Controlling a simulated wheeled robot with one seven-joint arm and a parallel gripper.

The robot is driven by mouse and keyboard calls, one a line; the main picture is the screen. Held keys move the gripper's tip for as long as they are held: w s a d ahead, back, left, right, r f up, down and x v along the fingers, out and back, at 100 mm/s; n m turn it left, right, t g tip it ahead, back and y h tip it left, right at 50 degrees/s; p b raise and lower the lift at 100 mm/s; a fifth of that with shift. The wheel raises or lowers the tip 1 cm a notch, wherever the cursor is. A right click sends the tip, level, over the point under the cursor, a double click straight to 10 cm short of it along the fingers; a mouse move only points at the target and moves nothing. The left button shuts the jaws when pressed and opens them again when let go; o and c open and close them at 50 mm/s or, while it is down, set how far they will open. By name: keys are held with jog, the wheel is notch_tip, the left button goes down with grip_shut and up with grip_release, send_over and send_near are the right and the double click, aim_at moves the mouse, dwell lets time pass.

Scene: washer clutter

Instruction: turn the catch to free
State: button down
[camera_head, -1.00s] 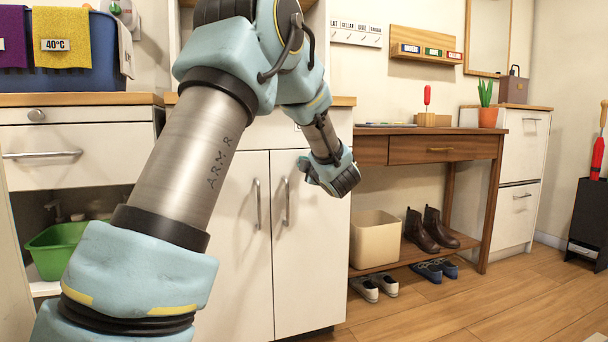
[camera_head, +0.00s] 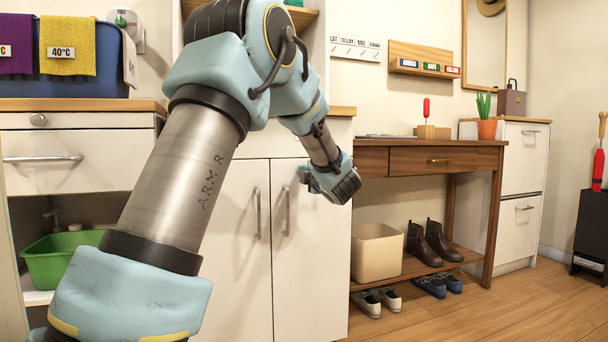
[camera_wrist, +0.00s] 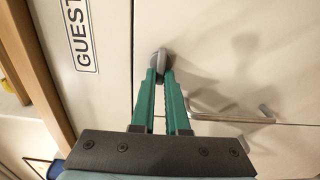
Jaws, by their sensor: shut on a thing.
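The catch (camera_wrist: 161,60) is a small grey piece with a rounded plate and a narrow upright grip, on a pale door front in the wrist view. My gripper (camera_wrist: 160,76) has green fingers that converge on the catch's grip, with the fingertips on either side of it. It is shut on the catch. The grip points roughly up the picture, slightly tilted.
A bar handle (camera_wrist: 235,114) sits to the right of the fingers. A panel marked GUEST (camera_wrist: 80,30) is at the left. In the head view, a wooden table (camera_head: 430,158) stands right, with a bin (camera_head: 377,252) and shoes below.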

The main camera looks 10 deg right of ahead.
jog(key=c, duration=0.9)
grip_release()
jog(key=shift+s+d+p, duration=0.2)
jog(key=shift+s+p, duration=0.25)
jog(key=shift+s, duration=1.35)
jog(key=shift+s+d+p, duration=0.25)
jog(key=shift+s+p, duration=0.25)
jog(key=shift+s, duration=1.25)
jog(key=shift+s+d+p, duration=0.2)
jog(key=shift+s+p, duration=0.25)
jog(key=shift+s, duration=1.35)
